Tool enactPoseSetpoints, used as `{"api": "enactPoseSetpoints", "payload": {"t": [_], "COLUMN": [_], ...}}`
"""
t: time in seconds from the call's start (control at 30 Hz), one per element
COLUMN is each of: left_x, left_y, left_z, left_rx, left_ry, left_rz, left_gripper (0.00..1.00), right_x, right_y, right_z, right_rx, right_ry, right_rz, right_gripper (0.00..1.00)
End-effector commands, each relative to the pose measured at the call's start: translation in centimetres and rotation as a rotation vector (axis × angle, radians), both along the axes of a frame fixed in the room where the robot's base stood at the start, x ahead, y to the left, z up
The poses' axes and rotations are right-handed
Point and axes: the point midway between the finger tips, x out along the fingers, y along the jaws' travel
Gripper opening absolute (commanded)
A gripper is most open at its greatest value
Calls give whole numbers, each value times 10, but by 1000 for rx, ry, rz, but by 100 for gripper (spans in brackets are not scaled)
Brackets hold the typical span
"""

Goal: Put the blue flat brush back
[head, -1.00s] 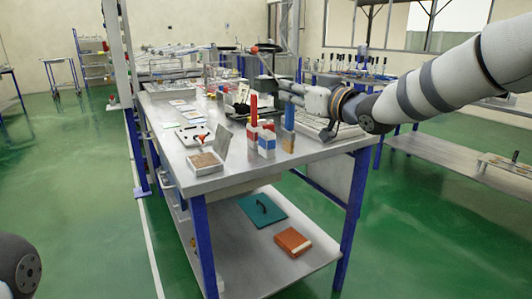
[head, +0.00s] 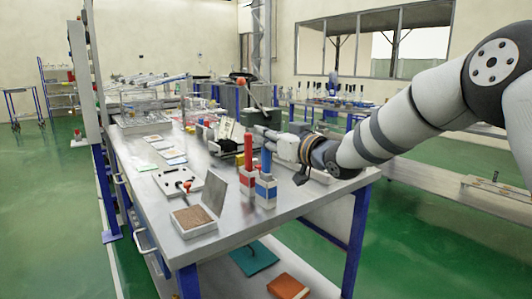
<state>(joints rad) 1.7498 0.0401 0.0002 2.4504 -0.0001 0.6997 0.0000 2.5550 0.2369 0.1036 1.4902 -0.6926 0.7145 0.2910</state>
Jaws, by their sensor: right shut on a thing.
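The blue flat brush (head: 266,161) stands upright, its blue handle rising above the blue-and-white holder block (head: 265,192) near the table's right front edge. Its lower end is hidden at the block, so I cannot tell how deep it sits. My right gripper (head: 267,136) is at the top of the handle and shut on it; the fingers are small in view. A red brush (head: 248,150) stands in a red-and-white block (head: 246,182) just to the left. My left gripper is not in view.
An open box with a brown pad (head: 193,217) and a white tray (head: 179,182) lie left of the blocks. An orange-tipped lever (head: 241,82) rises behind my gripper. The metal table (head: 236,230) is bare in front. A teal plate (head: 254,257) lies on the lower shelf.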

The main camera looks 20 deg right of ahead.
Motion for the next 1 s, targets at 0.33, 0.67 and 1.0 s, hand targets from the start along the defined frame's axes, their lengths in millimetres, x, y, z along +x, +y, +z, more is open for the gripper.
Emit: {"api": "enactPoseSetpoints", "payload": {"t": [0.33, 0.67, 1.0], "left_x": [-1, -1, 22], "left_y": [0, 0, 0], "left_z": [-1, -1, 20], "left_rx": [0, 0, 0], "left_ry": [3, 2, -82], "left_rz": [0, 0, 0], "left_gripper": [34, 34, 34], "right_x": [0, 0, -62], "right_y": [0, 0, -22], "right_z": [-27, -26, -13], "right_rx": [0, 1, 3], "right_ry": [2, 1, -12], "right_rz": [0, 0, -2], "right_gripper": [23, 34, 34]}}
